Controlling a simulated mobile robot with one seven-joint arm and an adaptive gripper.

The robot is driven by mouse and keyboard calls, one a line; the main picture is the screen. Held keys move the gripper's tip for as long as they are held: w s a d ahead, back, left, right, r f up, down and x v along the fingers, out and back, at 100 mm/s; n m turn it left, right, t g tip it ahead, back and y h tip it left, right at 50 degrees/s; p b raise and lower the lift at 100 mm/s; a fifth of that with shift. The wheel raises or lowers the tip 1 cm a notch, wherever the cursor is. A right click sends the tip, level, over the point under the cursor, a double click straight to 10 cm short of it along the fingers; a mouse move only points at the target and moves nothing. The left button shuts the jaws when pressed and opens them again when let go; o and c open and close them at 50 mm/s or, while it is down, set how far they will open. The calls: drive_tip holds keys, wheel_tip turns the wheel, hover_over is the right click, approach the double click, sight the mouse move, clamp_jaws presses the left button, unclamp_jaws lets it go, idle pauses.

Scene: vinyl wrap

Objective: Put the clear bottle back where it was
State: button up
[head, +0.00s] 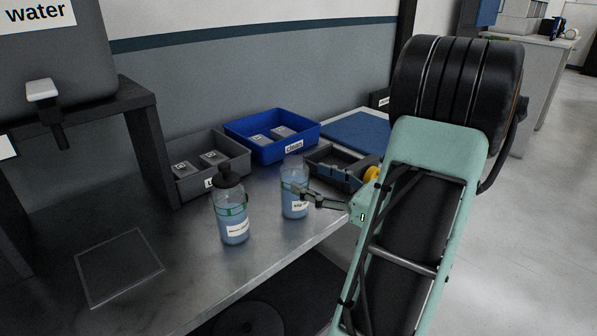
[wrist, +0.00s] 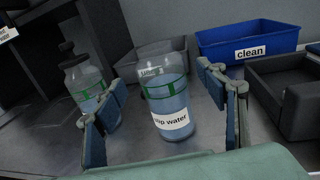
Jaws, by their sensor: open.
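A clear bottle (head: 294,205) of pale blue liquid, with a green band and a white label, stands upright on the metal bench. In the wrist view this bottle (wrist: 168,100) stands between my open fingers, its label ending in "water". My gripper (head: 306,192) is at its right side in the head view; the fingers (wrist: 162,85) look apart from the bottle in the wrist view. A second similar bottle (head: 232,222) with a dark top stands to its left, and also shows behind the left finger in the wrist view (wrist: 84,80).
A blue bin (head: 262,148) marked "clean" and a grey bin (head: 188,188) stand behind the bottles. A dark tray (head: 330,160) is at the right. A square outline (head: 118,268) marks clear bench at the left, below a water container (head: 60,70). The bench's front edge is close.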

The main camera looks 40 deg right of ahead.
drive_tip(key=v, duration=0.6)
idle(0.4)
